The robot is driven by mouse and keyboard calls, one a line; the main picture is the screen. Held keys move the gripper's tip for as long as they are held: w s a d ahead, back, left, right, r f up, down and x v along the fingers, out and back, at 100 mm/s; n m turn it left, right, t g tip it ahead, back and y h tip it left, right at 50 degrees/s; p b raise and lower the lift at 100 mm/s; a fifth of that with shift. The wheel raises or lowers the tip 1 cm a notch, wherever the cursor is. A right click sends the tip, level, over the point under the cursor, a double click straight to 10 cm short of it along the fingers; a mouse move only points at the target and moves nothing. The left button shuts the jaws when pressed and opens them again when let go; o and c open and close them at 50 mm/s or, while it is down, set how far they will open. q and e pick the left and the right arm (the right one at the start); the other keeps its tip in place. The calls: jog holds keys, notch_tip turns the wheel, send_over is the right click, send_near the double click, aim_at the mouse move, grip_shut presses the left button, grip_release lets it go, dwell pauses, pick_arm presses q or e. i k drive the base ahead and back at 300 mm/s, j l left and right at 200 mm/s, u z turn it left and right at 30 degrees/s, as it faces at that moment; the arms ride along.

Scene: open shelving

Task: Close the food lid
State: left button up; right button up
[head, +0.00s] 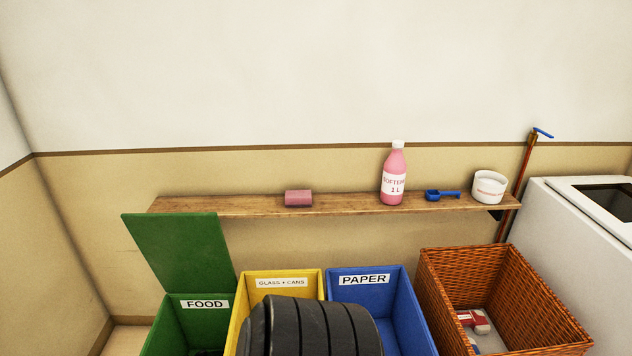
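The green food bin (164,328) stands at the lower left, with a white "FOOD" label on its inner back wall. Its green lid (180,252) stands open, tilted up and back toward the wall, in front of the shelf's left end. Something dark shows at the bottom of the bin, too little to identify. Neither gripper is in the head view. A dark, ribbed rounded form at the bottom centre covers part of the yellow and blue bins.
A yellow glass and cans bin (298,283), a blue paper bin (408,314) and a wicker basket (470,262) stand to the right. A wooden shelf (245,205) holds a pink block (298,198), softener bottle (393,178), blue scoop (441,195) and white tub (489,187). A white appliance (570,240) stands far right.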

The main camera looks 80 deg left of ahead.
aim_at(186, 251)
jog(key=u, duration=3.75)
jog(key=i+j+u, duration=0.25)
jog(key=i+j, duration=0.15)
